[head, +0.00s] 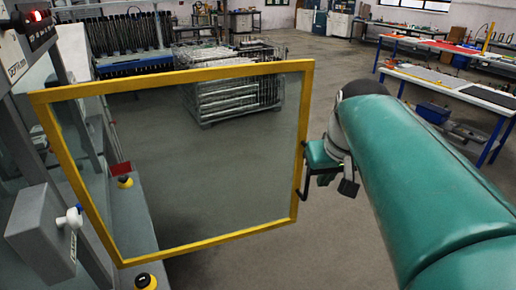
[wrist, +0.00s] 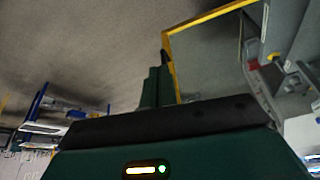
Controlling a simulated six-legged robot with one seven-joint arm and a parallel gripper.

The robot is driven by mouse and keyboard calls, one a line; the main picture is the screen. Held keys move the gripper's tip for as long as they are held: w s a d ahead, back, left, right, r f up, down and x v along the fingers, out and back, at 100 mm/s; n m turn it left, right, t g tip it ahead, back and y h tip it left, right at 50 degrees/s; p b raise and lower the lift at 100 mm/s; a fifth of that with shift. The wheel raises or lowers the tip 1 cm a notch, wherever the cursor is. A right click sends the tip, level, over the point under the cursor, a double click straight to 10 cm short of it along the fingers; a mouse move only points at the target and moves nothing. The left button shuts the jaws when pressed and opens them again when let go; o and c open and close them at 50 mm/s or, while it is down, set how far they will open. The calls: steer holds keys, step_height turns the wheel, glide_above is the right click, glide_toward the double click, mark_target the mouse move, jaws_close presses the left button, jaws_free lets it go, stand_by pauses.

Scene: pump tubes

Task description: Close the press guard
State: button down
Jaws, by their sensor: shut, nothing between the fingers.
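The press guard (head: 304,110) is a clear panel in a yellow frame. It stands swung out from the grey press (head: 40,225) at the left, with its hinge side by the press. A dark handle (head: 303,190) is on its free right edge. My gripper (head: 310,160) is right at that edge, beside the handle, with its fingers shut and empty. I cannot tell whether it touches the handle or frame. In the wrist view, the fingers (wrist: 157,88) are together and the yellow guard frame (wrist: 205,17) rises just beyond them.
Black and yellow buttons (head: 125,181) sit on the press ledge, and a red-lit control box (head: 38,30) is above. A wire crate of tubes (head: 235,90) stands behind the guard. A workbench (head: 455,90) is at the right.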

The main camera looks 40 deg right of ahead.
steer(key=w+d+f, duration=0.3)
steer(key=w+f, duration=0.2)
steer(key=shift+d+f, duration=0.2)
steer(key=shift+d, duration=0.1)
steer(key=shift+w, duration=0.15)
